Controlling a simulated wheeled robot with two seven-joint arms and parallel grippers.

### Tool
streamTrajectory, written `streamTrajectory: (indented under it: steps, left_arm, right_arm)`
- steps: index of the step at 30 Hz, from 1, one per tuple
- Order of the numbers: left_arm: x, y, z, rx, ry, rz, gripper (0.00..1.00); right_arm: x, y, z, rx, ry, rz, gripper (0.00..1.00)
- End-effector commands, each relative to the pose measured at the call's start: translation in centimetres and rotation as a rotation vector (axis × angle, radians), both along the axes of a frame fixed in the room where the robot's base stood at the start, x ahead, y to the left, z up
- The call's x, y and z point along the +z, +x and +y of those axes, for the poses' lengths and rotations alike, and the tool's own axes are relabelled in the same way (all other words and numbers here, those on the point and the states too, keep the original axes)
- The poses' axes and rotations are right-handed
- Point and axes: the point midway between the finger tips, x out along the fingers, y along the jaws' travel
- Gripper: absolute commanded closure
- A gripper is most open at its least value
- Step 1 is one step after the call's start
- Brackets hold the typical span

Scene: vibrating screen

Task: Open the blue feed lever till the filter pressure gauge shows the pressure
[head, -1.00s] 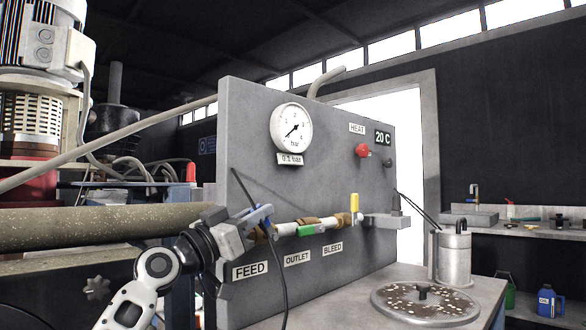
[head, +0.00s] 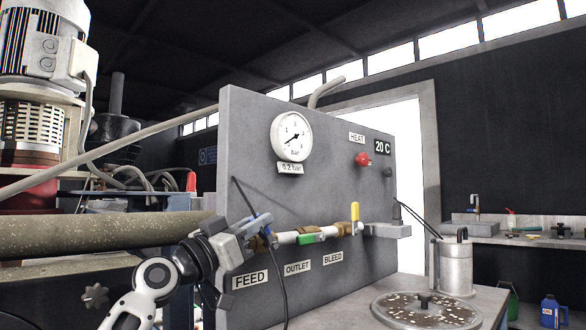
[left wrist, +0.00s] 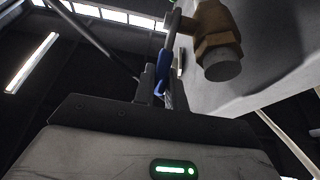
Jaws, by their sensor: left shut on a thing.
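My left gripper (head: 250,229) is shut on the blue feed lever (head: 262,220), above the FEED label on the grey panel. In the left wrist view the blue lever (left wrist: 162,72) stands between the fingers (left wrist: 158,92), beside a brass valve body (left wrist: 216,45). Part of the lever is hidden by the gripper. The round white filter pressure gauge (head: 291,137) has its needle at the low end, pointing lower left. The plate under it (head: 290,168) reads 0.2 bar. My right gripper is not in view.
The green outlet lever (head: 307,239) lies along the pipe and the yellow bleed lever (head: 355,212) stands upright, both right of the feed valve. A dark cable (head: 283,270) hangs close by the gripper. A red heat knob (head: 362,159) is on the panel.

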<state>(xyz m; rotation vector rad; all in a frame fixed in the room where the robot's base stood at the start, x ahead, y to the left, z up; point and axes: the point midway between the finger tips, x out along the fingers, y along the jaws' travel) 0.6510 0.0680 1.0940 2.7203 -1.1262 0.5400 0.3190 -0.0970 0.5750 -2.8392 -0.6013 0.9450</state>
Motion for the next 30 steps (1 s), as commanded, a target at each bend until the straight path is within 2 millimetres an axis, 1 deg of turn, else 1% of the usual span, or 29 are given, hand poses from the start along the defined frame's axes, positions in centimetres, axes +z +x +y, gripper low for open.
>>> streamTrajectory:
  steps: [16, 17, 18, 25, 30]
  left_arm:
    - [-0.1, 0.0, -0.1, -0.001, 0.001, 0.002, 1.00]
    - [-0.1, 0.0, -0.1, -0.001, 0.001, 0.002, 0.82]
    - [-0.1, 0.0, -0.1, -0.001, 0.001, 0.002, 0.80]
    - [0.0, 0.0, 0.0, 0.000, 0.000, 0.001, 0.80]
    - [-0.3, 0.7, 0.6, 0.002, 0.000, 0.001, 0.80]
  right_arm:
    - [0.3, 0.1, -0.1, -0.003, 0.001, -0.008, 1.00]
    - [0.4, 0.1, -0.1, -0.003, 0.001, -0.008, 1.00]
    - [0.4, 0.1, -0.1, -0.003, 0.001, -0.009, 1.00]
    - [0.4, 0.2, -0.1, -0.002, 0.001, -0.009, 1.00]
    - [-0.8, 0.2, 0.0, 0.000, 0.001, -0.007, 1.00]
